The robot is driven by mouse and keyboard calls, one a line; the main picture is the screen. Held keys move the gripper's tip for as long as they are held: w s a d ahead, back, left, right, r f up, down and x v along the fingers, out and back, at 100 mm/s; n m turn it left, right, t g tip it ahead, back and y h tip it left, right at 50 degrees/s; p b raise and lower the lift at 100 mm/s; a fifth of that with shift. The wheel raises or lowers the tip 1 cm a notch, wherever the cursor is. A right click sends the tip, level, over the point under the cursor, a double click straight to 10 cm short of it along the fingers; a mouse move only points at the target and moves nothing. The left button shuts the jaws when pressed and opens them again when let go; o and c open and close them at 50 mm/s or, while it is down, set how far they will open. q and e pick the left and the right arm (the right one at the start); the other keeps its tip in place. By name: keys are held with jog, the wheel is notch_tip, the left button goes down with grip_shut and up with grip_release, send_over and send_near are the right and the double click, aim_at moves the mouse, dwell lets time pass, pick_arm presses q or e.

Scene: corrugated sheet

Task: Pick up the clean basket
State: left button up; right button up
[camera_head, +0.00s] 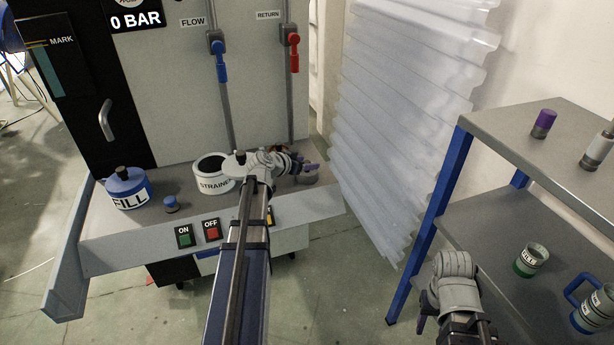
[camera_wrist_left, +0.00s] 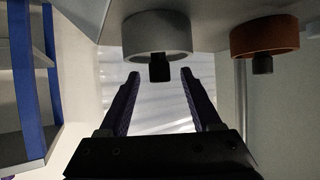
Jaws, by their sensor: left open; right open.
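A grey cylinder with a black knob (camera_wrist_left: 157,35), perhaps the clean basket, shows upside down in the left wrist view; no label is readable. It also shows partly in the head view (camera_head: 307,179), at the bench's right end under my left gripper. A copper-brown cylinder with a black knob (camera_wrist_left: 264,36) stands beside it, mostly hidden by my wrist in the head view. My left gripper (camera_wrist_left: 160,76) is open, with the grey cylinder's knob between its fingertips in the picture; contact cannot be told. My right gripper (camera_head: 422,313) is open and empty beside the shelf.
The bench holds a white strainer pot (camera_head: 213,176), a blue FILL pot (camera_head: 127,190) and a small blue knob (camera_head: 171,205). Blue (camera_head: 221,62) and red (camera_head: 293,52) valve handles are behind. A shelf (camera_head: 492,219) with several containers stands right; corrugated sheet (camera_head: 400,110) leans between.

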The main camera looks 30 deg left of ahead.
pick_arm(q)
jog(key=shift+w+f, duration=0.35)
jog(key=shift+w, duration=0.15)
jog(key=shift+s, duration=0.1)
jog(key=shift+c, duration=0.4)
grip_shut()
